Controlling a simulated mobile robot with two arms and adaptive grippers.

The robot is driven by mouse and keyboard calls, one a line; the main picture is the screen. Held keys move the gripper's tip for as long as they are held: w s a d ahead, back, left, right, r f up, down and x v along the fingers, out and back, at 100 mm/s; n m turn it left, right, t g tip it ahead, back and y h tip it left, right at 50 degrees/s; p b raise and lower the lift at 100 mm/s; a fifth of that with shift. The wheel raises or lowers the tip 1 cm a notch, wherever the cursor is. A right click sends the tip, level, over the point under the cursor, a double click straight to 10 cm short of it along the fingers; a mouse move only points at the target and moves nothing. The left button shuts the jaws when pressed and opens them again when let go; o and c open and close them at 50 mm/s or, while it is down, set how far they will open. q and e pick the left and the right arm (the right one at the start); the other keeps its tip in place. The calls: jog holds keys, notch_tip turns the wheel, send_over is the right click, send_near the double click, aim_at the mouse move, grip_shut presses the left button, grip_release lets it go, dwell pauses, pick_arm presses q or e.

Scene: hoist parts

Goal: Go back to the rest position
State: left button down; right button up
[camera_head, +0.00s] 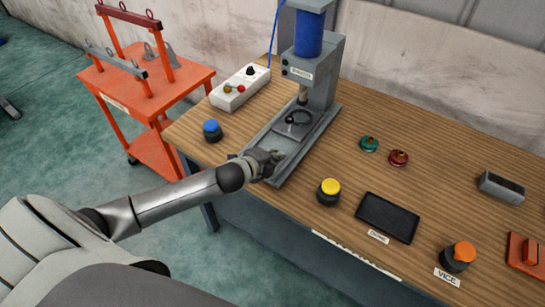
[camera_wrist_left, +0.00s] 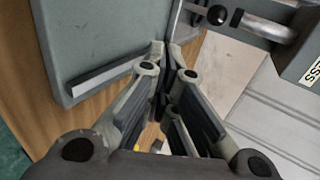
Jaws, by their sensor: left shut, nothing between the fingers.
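My left gripper (camera_head: 273,161) reaches in from the left over the front end of the grey press base (camera_head: 305,150) on the wooden table. In the left wrist view the fingers of my left gripper (camera_wrist_left: 170,70) are together with nothing between them. Beyond them in that view is a grey plate (camera_wrist_left: 95,40) of the press. Whether the fingers touch the base I cannot tell. My right gripper is not in view.
The press (camera_head: 310,75) with a blue cylinder stands at the table's back. A blue button (camera_head: 212,130), a yellow button (camera_head: 328,191), a black tray (camera_head: 387,217) and an orange button (camera_head: 459,256) line the front.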

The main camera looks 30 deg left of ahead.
pick_arm(q)
jog(key=shift+s+r, duration=0.2)
jog(key=shift+s, duration=0.2)
jog(key=s+d+n, duration=0.1)
jog(key=s+d+f+n, duration=0.1)
jog(key=s, duration=0.1)
jog(key=s+d+n+g, duration=0.1)
jog(key=shift+s+d+f, duration=0.15)
jog(key=shift+d+f, duration=0.2)
jog(key=s+d+n+g, duration=0.2)
jog(key=s+n+g, duration=0.35)
jog(key=s, duration=0.75)
jog(key=s+d+n+g, duration=0.2)
jog(key=s+n, duration=0.7)
jog(key=s, duration=0.3)
notch_tip(320, 180, down, 27)
jog(key=s+g+b, duration=0.1)
jog(key=b, duration=0.1)
jog(key=s+a+f+g+y+b, duration=0.1)
jog(key=s+a+f, duration=0.1)
jog(key=s+f, duration=1.5)
jog(key=shift+s+a+f+m, duration=0.2)
jog(key=shift+a+f+m, duration=0.2)
jog(key=shift+f, duration=0.5)
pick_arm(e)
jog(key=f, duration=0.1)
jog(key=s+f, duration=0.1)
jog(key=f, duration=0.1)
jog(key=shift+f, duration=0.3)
